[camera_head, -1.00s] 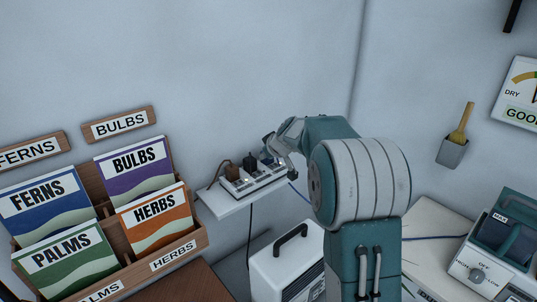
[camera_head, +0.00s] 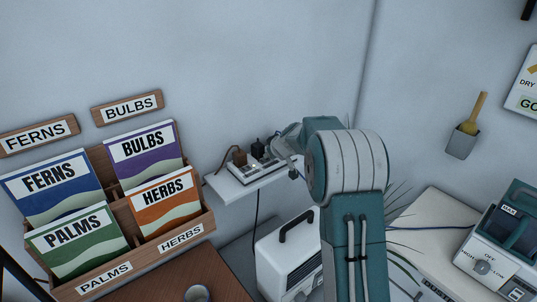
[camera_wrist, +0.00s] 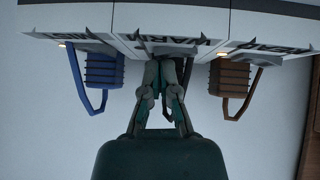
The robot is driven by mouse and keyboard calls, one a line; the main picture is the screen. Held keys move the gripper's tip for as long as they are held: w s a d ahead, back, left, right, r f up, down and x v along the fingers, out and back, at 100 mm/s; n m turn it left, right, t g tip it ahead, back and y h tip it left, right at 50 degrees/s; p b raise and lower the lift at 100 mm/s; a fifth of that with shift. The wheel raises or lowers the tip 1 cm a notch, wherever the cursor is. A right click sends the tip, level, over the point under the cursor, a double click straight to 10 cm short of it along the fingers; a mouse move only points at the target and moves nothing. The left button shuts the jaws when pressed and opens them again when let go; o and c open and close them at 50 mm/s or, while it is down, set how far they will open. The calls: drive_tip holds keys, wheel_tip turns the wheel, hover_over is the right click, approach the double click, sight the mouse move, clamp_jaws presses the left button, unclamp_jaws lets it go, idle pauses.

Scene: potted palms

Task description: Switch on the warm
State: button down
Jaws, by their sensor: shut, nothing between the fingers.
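A white power strip (camera_head: 246,172) lies on a small wall shelf (camera_head: 228,190). In the wrist view it shows upside down along the top, with a middle label reading WARM (camera_wrist: 172,44). A blue plug (camera_wrist: 103,70) is on the left and a brown plug (camera_wrist: 229,76) on the right. A black plug (camera_head: 257,147) stands between; in the wrist view it is mostly behind my fingers. My gripper (camera_wrist: 166,66) is shut and empty, its tips at the WARM section; contact cannot be told. Small lights glow by the blue and brown plugs; the middle switch is hidden.
A seed-packet rack (camera_head: 150,245) stands at left on a brown table with a mug (camera_head: 197,294). A white heater (camera_head: 289,257) is below the shelf. A device with a dial (camera_head: 495,262) stands at right. Cables hang below the shelf.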

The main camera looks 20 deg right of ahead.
drive_tip(key=shift+f, duration=0.25)
drive_tip(key=shift+a, duration=0.1)
drive_tip(key=shift+s+a+r, duration=0.25)
drive_tip(key=shift+a+r, duration=0.05)
drive_tip(key=shift+a, duration=0.3)
drive_tip(key=shift+r, duration=0.15)
drive_tip(key=shift+r, duration=0.4)
wheel_tip(320, 180, up, 3)
drive_tip(key=shift+d+r, duration=0.1)
drive_tip(key=d+v, duration=0.1)
drive_tip(key=v, duration=0.8)
drive_tip(key=shift+d, duration=0.4)
